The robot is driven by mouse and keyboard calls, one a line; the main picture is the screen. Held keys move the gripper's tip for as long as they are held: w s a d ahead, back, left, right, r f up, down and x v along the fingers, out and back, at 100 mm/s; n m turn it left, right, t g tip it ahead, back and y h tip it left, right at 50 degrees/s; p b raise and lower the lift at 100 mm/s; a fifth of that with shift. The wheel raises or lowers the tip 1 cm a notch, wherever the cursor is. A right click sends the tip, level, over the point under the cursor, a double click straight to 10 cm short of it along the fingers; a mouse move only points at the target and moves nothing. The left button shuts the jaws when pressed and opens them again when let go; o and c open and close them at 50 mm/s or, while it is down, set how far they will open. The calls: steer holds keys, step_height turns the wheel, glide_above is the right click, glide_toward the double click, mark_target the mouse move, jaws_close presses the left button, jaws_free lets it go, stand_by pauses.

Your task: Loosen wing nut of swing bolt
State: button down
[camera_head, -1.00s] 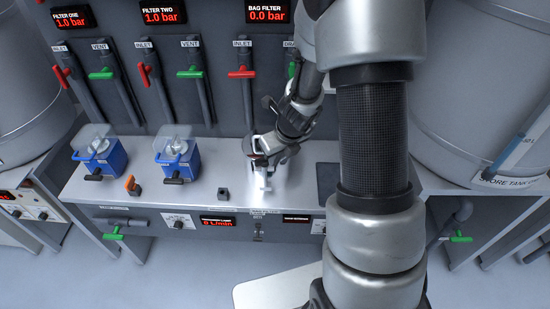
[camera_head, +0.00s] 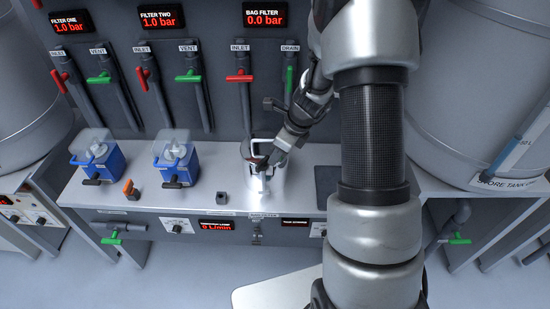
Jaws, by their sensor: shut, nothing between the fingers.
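A small bright metal housing (camera_head: 272,186) stands on the bench below the bag filter display. My gripper (camera_head: 262,163) is shut and empty, angled down from the upper right over the top of this housing. Its fingertips are at or very near the housing's upper front; I cannot tell whether they touch. The swing bolt and its wing nut are too small, or hidden by my gripper, to make out. A light bracket-like part (camera_head: 258,148) shows beside the fingers.
Two blue filter units (camera_head: 99,160) (camera_head: 176,163) stand at the left of the bench (camera_head: 222,200). An orange-handled item (camera_head: 130,189) and a small dark block (camera_head: 222,198) lie in front. Red and green valve handles line the panel behind. A dark pad (camera_head: 327,186) lies right.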

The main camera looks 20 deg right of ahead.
steer(key=shift+w+n+g+y+p, duration=0.25)
steer(key=shift+w+n+g, duration=0.15)
steer(key=shift+n, duration=0.7)
steer(key=shift+w+n+g+y+p, duration=0.25)
steer(key=shift+w+n+g, duration=0.1)
steer(key=shift+n, duration=0.75)
steer(key=shift+a, duration=0.15)
steer(key=shift+s+a, duration=0.55)
steer(key=s+d+r, duration=0.2)
steer(key=d+r, duration=0.6)
steer(key=r, duration=0.2)
steer(key=s+a+r+n+h+p, duration=0.1)
steer(key=s+a+r+n, duration=0.15)
steer(key=r, duration=0.25)
steer(key=s+a+r+n+p, duration=0.1)
steer(key=s+a+r+n, duration=0.1)
steer(key=r+n, duration=0.25)
steer(key=s+a+r+n+t+h+p, duration=0.1)
steer(key=s+a+r+n+t, duration=0.1)
steer(key=s+r+n, duration=0.4)
steer(key=s+a+r+n+t+h+p, duration=0.2)
steer(key=s+r+n, duration=0.5)
steer(key=s, duration=0.5)
steer(key=shift+s+a+r+n, duration=0.15)
steer(key=shift+s+n, duration=0.1)
steer(key=shift+n, duration=0.75)
